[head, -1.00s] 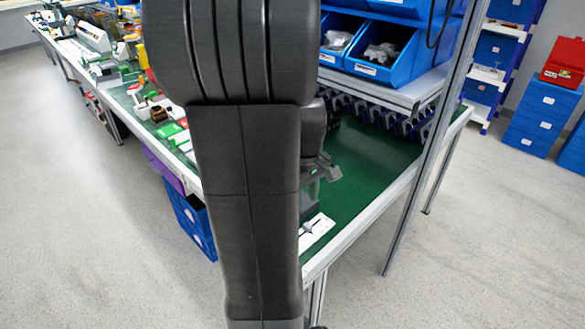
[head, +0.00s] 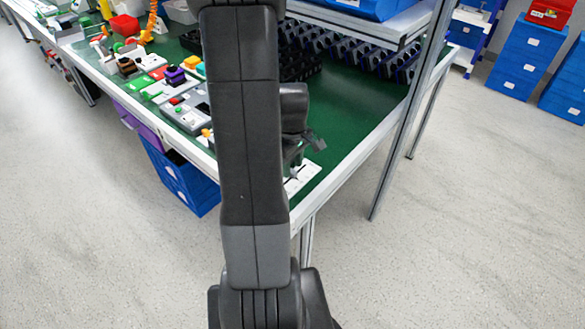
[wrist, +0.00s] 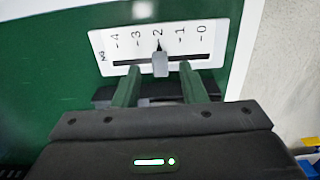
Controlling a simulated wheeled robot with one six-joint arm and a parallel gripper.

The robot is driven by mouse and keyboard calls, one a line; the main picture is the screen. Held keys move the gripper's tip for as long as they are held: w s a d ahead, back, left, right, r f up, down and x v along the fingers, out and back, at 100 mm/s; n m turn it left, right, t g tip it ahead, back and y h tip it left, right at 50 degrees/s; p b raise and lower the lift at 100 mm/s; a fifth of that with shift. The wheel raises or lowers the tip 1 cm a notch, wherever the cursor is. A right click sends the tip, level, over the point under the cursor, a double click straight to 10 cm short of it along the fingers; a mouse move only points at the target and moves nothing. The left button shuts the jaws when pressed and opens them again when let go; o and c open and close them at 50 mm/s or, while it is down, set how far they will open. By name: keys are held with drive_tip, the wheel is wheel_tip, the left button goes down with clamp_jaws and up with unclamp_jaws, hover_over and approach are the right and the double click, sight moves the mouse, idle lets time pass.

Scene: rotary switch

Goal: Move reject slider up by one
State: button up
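The slider panel (wrist: 188,35) is a white plate with a scale from 4 at the left to 0 at the right in the wrist view. Its grey knob (wrist: 160,65) sits in the black slot with its pointer at 2. My gripper (wrist: 159,69) is open, with one green-tinted finger on each side of the knob and a gap to both. In the head view the panel (head: 303,179) lies at the near corner of the green bench, with my gripper (head: 308,146) just above it. My arm hides part of the panel there.
The green bench top (head: 350,115) is clear behind the panel. Grey modules with coloured switches (head: 180,100) stand to the left, and black racks (head: 345,50) stand at the back. A metal post (head: 402,120) rises at the bench's right edge.

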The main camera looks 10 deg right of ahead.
drive_tip(key=shift+f, duration=0.9)
clamp_jaws()
drive_tip(key=shift+w+d, duration=0.8)
drive_tip(key=shift+d, duration=0.25)
unclamp_jaws()
drive_tip(key=shift+r, duration=0.1)
